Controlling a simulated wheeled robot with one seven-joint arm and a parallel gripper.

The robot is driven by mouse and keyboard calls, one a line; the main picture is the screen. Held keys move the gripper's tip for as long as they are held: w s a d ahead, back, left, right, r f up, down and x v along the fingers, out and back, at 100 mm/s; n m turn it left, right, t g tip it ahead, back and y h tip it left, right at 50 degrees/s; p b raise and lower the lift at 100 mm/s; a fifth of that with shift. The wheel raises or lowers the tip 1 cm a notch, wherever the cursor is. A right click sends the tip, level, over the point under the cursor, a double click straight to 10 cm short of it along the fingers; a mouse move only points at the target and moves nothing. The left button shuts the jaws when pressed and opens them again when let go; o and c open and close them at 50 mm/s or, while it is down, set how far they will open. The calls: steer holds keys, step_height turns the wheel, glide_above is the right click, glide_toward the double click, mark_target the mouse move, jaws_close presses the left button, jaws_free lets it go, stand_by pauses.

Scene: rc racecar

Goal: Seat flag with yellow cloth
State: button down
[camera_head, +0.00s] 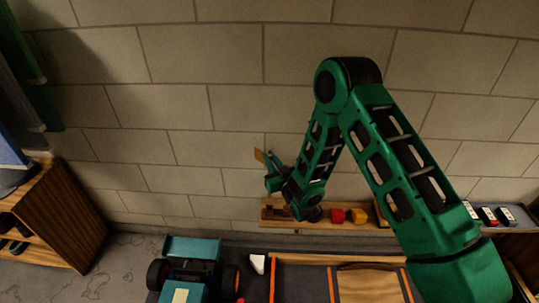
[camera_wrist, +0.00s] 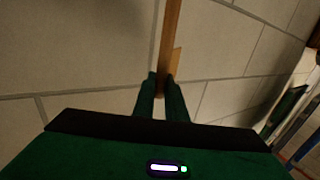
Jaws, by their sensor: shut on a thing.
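My gripper (camera_head: 271,173) is raised in front of the block wall, above the left part of a small wooden shelf. In the wrist view its two green fingers (camera_wrist: 160,84) are shut on a thin flag (camera_wrist: 171,30). The flag's tan-yellow stick runs up from between the fingertips, and a small piece of cloth shows on its right side. In the head view a small yellow-orange patch of the flag (camera_head: 259,156) shows beyond the fingertips. The teal car (camera_head: 190,248) stands at the bottom left, partly cut off by the frame edge.
The wooden shelf (camera_head: 298,224) carries a red piece (camera_head: 337,215) and a yellow piece (camera_head: 358,215). A dark workbench with orange strips (camera_head: 272,280) lies below. A wooden cabinet (camera_head: 70,215) stands left. Small cars (camera_head: 489,215) sit at the right. Air before the wall is clear.

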steer(key=shift+w+a, duration=0.1)
stand_by(0.3)
steer(key=shift+f, duration=2.9)
steer(key=shift+s+f, duration=0.2)
steer(key=shift+f, duration=2.6)
steer(key=c, duration=1.7)
jaws_free()
steer(key=v, duration=1)
steer(key=shift+s, duration=0.3)
